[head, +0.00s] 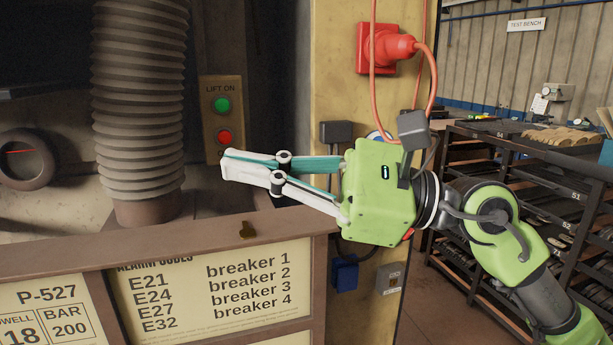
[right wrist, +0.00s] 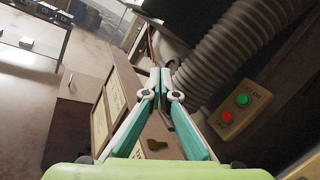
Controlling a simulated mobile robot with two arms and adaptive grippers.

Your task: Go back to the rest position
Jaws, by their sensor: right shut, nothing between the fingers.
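My right gripper (head: 226,168) reaches in from the right in the head view, with a green body and white and teal fingers. Its fingers are shut and empty, and their tips point left, just below the lift panel (head: 223,120). In the right wrist view the fingertips (right wrist: 160,76) meet in front of the ribbed hose. The panel carries a green button and a red button, and it also shows in the right wrist view (right wrist: 239,109). The tips look apart from the panel, though the depth is hard to judge. My left gripper is not in view.
A ribbed hose (head: 139,100) stands behind a brown ledge (head: 180,241) with an alarm code sign (head: 215,285) below. A red plug and socket (head: 380,47) with an orange cable sit on the yellow post. A dark shelf rack (head: 540,190) stands at the right.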

